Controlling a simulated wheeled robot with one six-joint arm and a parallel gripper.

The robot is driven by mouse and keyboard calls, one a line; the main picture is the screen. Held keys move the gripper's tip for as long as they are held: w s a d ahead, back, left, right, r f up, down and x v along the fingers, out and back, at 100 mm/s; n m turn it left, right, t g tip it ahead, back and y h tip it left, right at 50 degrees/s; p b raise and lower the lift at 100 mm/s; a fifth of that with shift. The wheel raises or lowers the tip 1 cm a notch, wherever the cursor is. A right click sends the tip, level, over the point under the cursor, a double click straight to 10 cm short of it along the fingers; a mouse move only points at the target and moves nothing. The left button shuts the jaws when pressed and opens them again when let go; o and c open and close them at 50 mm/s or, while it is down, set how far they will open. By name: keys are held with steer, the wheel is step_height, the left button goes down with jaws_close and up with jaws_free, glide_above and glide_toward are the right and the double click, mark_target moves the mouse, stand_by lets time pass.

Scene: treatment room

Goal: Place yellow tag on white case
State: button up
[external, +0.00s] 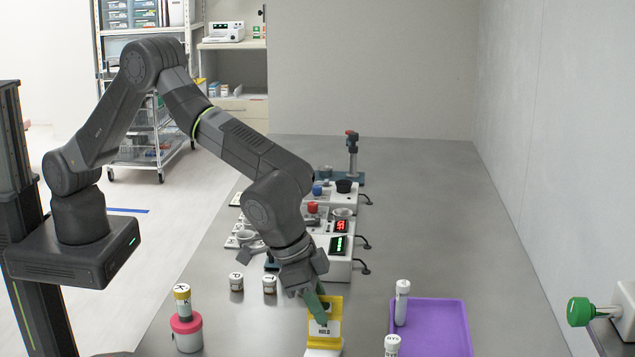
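The yellow tag (333,312) has a white label reading "HOLD" and stands near the front middle of the grey table. My gripper (314,300) points down at the tag's upper part, with a green finger in front of it. Whether the fingers are shut on the tag cannot be told. A white piece (322,352) shows directly under the tag at the picture's lower edge; I cannot tell whether it is the tag's base or a separate thing. White cases with lit red and green displays (338,268) stand behind my gripper, partly hidden by my arm.
A purple tray (445,325) with white-capped tubes (402,300) lies to the right. A green knob (580,311) juts in at far right.

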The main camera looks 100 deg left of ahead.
steer(key=b+v, duration=0.1)
steer(key=v, duration=0.8)
steer(key=shift+s, duration=0.1)
